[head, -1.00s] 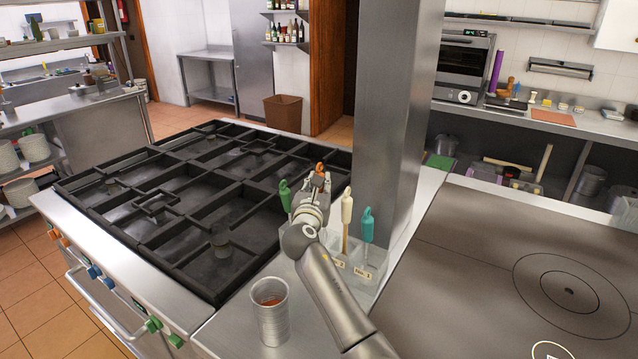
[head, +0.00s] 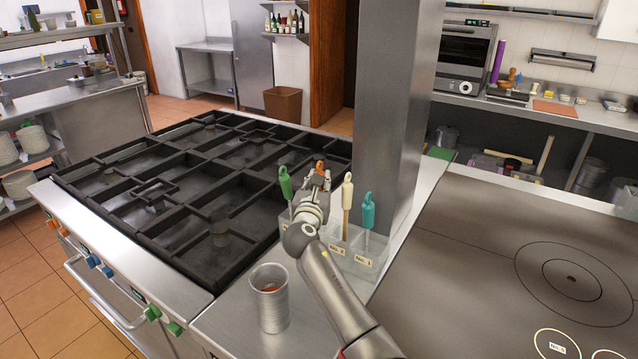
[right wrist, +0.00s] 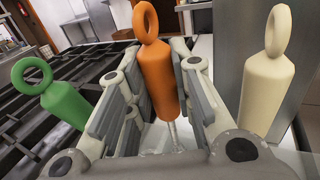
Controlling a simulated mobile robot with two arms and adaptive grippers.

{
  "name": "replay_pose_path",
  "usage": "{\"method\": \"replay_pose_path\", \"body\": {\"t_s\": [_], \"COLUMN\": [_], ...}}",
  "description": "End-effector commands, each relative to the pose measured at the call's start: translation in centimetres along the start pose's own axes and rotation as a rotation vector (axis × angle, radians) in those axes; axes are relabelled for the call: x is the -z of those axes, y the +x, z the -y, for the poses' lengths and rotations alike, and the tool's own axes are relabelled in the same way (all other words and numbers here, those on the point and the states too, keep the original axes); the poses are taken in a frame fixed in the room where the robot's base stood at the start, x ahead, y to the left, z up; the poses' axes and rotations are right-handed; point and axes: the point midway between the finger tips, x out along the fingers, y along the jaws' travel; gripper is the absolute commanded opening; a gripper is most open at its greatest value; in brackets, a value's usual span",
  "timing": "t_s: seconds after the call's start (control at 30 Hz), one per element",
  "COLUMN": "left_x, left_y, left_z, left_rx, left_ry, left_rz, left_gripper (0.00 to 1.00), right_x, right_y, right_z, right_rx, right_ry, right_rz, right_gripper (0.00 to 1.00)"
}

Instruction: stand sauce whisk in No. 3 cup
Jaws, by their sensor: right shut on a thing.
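My right gripper (head: 318,184) is shut on an orange handle with a ring top (right wrist: 158,75); the handle also shows in the head view (head: 320,167). It stands roughly upright between the fingers, with thin metal below it (right wrist: 173,132). Its lower end is hidden, so I cannot tell whether it is a whisk or how deep it reaches. A clear holder with several cups (head: 370,268) stands below the gripper. Labels reading about No. 2 and No. 1 show on the right; my arm hides the labels farther left. My left gripper is not in view.
A green-handled tool (head: 286,183) stands left of the gripper; cream (head: 347,193) and teal (head: 368,211) ones stand right. A metal can (head: 269,305) with reddish contents stands in front. A steel pillar (head: 385,120) rises close behind the holder.

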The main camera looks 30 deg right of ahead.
Motion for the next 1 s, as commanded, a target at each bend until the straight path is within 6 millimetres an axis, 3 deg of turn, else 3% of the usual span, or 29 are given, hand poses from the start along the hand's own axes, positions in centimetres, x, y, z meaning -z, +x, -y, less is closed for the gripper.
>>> {"method": "replay_pose_path", "body": {"t_s": [0.67, 0.7, 0.9, 1.0], "left_x": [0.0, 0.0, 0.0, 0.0], "left_y": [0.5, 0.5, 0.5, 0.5], "left_z": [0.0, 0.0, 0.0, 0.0], "left_rx": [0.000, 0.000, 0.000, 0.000], "left_ry": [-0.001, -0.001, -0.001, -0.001], "left_rz": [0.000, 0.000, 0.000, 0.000], "left_gripper": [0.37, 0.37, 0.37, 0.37], "right_x": [1.1, 1.1, 1.1, 1.1], "right_y": [0.0, 0.0, 0.0, 0.0], "right_z": [0.0, 0.0, 0.0, 0.0], "right_rx": [0.000, 0.000, 0.000, 0.000], "right_ry": [-0.001, 0.000, 0.000, 0.000], "right_rz": [0.001, 0.001, 0.001, 0.000], "right_gripper": [0.00, 0.23, 0.47, 0.47]}}
